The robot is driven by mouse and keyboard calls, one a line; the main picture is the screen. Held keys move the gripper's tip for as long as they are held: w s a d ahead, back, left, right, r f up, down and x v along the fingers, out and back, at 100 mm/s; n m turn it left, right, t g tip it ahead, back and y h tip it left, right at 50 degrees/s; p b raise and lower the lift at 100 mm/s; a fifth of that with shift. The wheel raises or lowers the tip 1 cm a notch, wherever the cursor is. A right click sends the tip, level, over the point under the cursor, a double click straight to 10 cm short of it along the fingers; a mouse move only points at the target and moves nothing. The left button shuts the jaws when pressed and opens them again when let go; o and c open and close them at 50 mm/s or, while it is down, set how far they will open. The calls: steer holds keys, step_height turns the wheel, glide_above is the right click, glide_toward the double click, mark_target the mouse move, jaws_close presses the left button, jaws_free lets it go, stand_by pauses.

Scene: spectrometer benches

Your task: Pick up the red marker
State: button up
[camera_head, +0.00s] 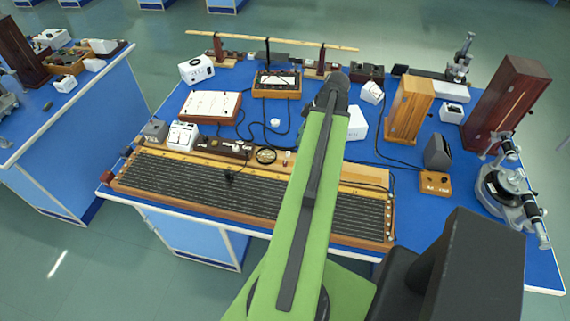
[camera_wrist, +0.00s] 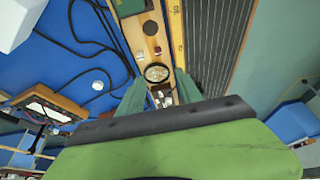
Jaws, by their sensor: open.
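No object in view is clearly a red marker. A small red-topped piece (camera_head: 286,157) stands on the wooden strip beside the round dial; a small red spot (camera_wrist: 157,50) shows by the dial in the wrist view. I cannot tell whether either is the marker. In the wrist view my gripper (camera_wrist: 159,92) is open, its two greenish fingers spread either side of the wooden strip and the dial, with nothing seen held. In the head view my green arm reaches over the bench and hides the fingers and part of the bench.
The long slatted wire board (camera_head: 250,193) fills the blue bench's front. The round dial (camera_head: 265,156) sits behind it. A wooden box (camera_head: 408,108), a dark-red case (camera_head: 502,105) and a metal instrument (camera_head: 508,190) stand right. Black cables (camera_wrist: 82,45) cross the blue top.

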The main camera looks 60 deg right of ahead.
mark_target(285, 162)
steer(key=b+x, duration=1.6)
steer(key=x, duration=0.1)
steer(key=shift+s+d+f, duration=0.2)
steer(key=shift+s+f, duration=0.05)
steer(key=shift+f, duration=0.1)
steer(key=shift+r, duration=0.15)
steer(key=shift+c, duration=0.4)
jaws_close()
